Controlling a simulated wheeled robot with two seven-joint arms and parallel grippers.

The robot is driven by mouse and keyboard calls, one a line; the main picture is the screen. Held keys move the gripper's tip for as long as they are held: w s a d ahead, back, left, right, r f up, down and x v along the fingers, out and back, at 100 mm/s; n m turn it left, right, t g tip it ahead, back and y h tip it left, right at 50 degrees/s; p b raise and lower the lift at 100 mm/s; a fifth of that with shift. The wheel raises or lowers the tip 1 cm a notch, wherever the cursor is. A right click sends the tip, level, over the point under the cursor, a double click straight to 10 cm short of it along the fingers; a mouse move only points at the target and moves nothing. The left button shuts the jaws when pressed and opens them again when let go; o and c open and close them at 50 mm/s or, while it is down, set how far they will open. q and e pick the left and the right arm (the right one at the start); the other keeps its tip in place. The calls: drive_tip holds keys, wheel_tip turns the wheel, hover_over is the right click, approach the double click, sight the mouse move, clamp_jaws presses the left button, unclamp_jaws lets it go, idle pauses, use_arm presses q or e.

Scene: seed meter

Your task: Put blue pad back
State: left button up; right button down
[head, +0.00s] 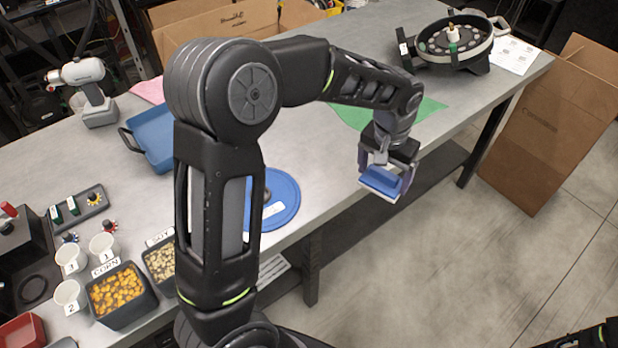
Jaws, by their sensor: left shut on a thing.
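The blue pad (380,182) is a small blue block with a pale underside. My left gripper (386,178) is shut on it and holds it in the air, just past the table's front edge as seen from above. A green mat (428,108) lies on the table behind my left wrist, partly hidden by the arm. A round blue disc (284,196) lies on the table, left of the gripper and partly behind my left arm. My right gripper is not in view; only a dark part of my right arm shows at the bottom right.
The seed meter (450,42) stands at the table's far right beside a paper sheet (513,55). A blue tray (152,136), a drill (84,88), cups and bins of corn (118,290) and soy stand left. A cardboard box (556,130) is on the floor at right.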

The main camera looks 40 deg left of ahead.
use_arm(q)
drive_tip(key=s+a+r+m+b, duration=0.1)
drive_tip(key=s+a+r, duration=0.1)
drive_tip(key=a, duration=0.6)
drive_tip(key=s+a+r+m+b, duration=0.2)
drive_tip(key=a+r, duration=0.1)
drive_tip(key=a, duration=0.6)
drive_tip(key=shift+b, duration=0.3)
drive_tip(key=shift+s, duration=0.1)
drive_tip(key=shift+f+p, duration=0.35)
drive_tip(key=shift+f, duration=2.75)
drive_tip(key=shift+f+p, duration=0.3)
drive_tip(key=shift+f, duration=1.65)
